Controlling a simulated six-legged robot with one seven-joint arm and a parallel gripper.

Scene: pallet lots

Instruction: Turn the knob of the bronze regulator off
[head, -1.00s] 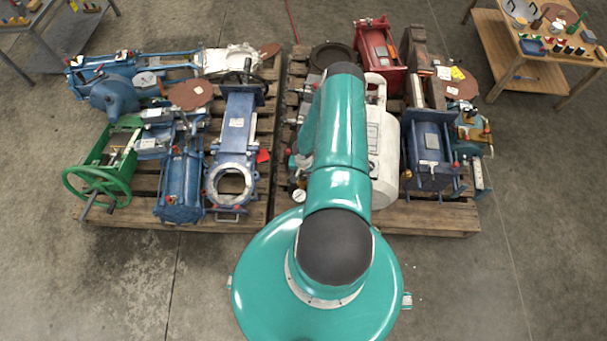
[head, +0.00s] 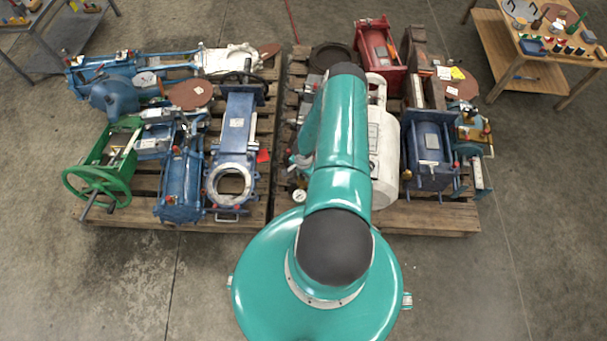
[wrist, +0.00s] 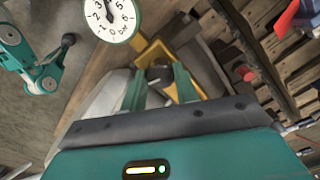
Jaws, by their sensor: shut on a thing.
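The bronze regulator (wrist: 148,50) shows in the wrist view as a yellow-bronze body just beyond my fingers. Its dark knob (wrist: 160,74) sits between the two teal fingertips of my gripper (wrist: 159,83), which are shut on it. The knob's turned position cannot be told. A round white pressure gauge (wrist: 112,17) with a black needle lies up and left of the regulator. A small white dial (head: 299,196) also shows in the head view, left of my arm. There my arm hides the regulator and my gripper.
The right pallet (head: 430,216) carries a white tank (head: 386,150), a red machine (head: 380,58) and a blue machine (head: 430,160) around my arm. The left pallet (head: 140,217) holds blue valves and a green handwheel frame (head: 98,188). The concrete floor in front is clear.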

